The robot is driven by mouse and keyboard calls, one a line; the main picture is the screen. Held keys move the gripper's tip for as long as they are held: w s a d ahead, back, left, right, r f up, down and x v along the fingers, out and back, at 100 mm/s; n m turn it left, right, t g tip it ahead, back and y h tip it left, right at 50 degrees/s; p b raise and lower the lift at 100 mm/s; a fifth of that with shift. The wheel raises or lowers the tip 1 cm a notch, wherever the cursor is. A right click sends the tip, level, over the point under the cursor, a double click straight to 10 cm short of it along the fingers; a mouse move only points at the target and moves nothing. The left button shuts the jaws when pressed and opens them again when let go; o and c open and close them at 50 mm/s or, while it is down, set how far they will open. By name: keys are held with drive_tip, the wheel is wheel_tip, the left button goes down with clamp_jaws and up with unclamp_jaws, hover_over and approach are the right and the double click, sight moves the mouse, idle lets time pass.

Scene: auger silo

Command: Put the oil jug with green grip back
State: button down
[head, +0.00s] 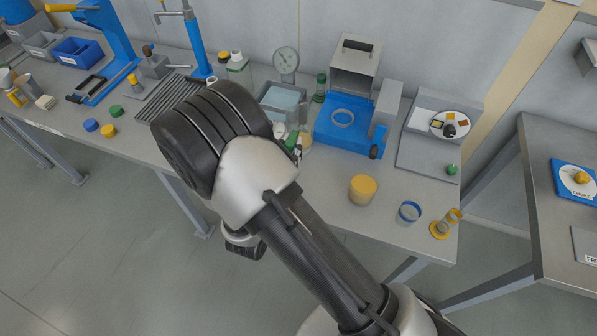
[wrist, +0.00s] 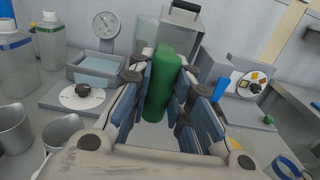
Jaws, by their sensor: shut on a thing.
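The green grip (wrist: 162,75) of the oil jug stands upright between the fingers of my gripper (wrist: 168,88) in the wrist view. The blue-padded fingers are shut on it from both sides. The jug's body is hidden below the fingers and the palm, so I cannot tell whether it touches the bench. In the head view my arm covers most of the gripper, and only a bit of the green grip (head: 291,141) shows beside it, above the bench in front of the scale.
The bench (head: 330,196) carries a dial scale (head: 286,62), a blue-based machine (head: 345,122), a yellow-lidded jar (head: 362,189) and a blue-rimmed cup (head: 408,212). In the wrist view, bottles (wrist: 15,62) and metal cups (wrist: 62,132) stand at the left. Bare bench lies right of my arm.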

drive_tip(key=shift+s+f+b, duration=0.2)
drive_tip(key=shift+f+b, duration=2.4)
drive_tip(key=shift+f, duration=6.35)
drive_tip(key=shift+f, duration=0.15)
drive_tip(key=c, duration=1.5)
unclamp_jaws()
drive_tip(key=shift+o, duration=0.2)
